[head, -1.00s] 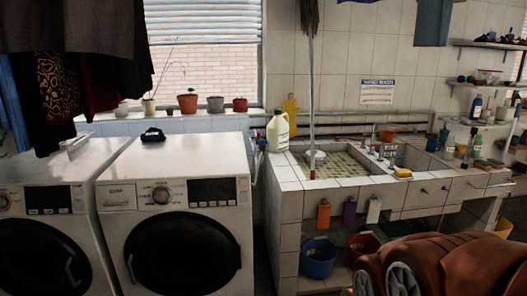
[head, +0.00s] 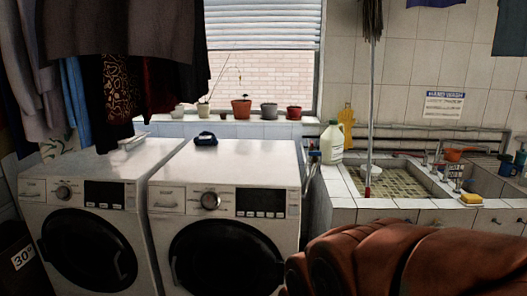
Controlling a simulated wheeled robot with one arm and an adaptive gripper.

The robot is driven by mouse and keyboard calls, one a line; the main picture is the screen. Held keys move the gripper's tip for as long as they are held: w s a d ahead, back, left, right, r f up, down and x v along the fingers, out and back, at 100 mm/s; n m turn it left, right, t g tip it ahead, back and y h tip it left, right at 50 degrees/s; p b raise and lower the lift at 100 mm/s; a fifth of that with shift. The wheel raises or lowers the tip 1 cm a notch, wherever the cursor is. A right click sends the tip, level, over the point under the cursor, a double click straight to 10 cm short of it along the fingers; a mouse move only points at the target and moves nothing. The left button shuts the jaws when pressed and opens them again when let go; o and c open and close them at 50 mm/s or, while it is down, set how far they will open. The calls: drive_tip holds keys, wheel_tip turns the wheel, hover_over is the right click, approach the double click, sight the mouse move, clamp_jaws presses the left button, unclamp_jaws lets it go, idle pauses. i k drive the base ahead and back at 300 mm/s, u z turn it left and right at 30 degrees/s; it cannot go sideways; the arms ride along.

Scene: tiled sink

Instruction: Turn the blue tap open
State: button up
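A small blue and red fitting (head: 313,152), which looks like the tap, is on the wall between the right washing machine and the tiled sink. It is small and partly hidden by the machine's corner and the white jug, so I cannot tell its handle position. Other metal taps (head: 437,157) stand at the back of the sink (head: 345,186). My brown arm fills the bottom right in front of the sink. My gripper's fingers do not show.
Two white washing machines (head: 224,165) stand at left and centre, with a dark object (head: 206,139) on the right one. A white jug (head: 332,142) stands at the sink's left corner. A mop handle (head: 371,105) rises from the sink. Clothes (head: 122,30) hang upper left.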

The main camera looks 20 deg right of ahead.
sight(315, 154)
drive_tip(key=i, duration=1.4)
drive_tip(key=z, duration=0.7)
